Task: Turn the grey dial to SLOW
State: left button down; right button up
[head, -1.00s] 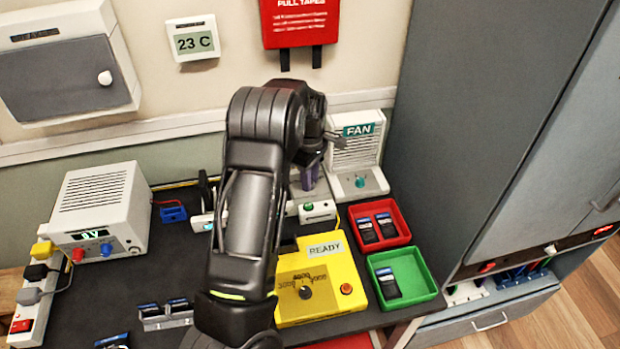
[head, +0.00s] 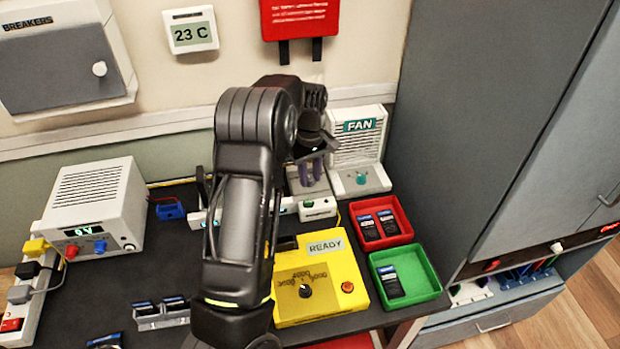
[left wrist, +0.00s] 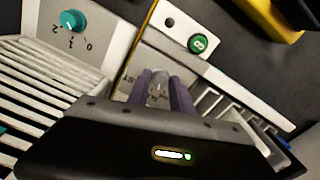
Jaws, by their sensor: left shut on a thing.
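The grey dial (left wrist: 158,92) sits on a light plate beside the fan and shows between my purple fingertips in the left wrist view. Letters ending in "ST" are printed to its left there; other marks around it are hidden by the gripper. My left gripper (left wrist: 160,90) is shut on the dial, one finger on each side. In the head view my left gripper (head: 313,170) reaches down onto the plate at the back of the bench, and the dial is hidden there. My right gripper is in neither view.
The fan (head: 358,150) with its teal knob (left wrist: 72,20) stands close to the right of the gripper. A white bar with a green button (left wrist: 199,43) lies in front. The yellow READY box (head: 330,270), red tray (head: 405,228) and green tray (head: 430,283) are nearer.

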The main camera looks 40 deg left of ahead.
aim_at(310, 178)
pick_arm(q)
jog(key=shift+m+b, duration=0.55)
jog(key=shift+m, duration=1.15)
jog(key=c, duration=1.1)
grip_release()
jog(key=shift+c, duration=0.2)
notch_tip(310, 178, up, 8)
jog(key=shift+f+b, duration=0.1)
jog(key=shift+b, duration=0.55)
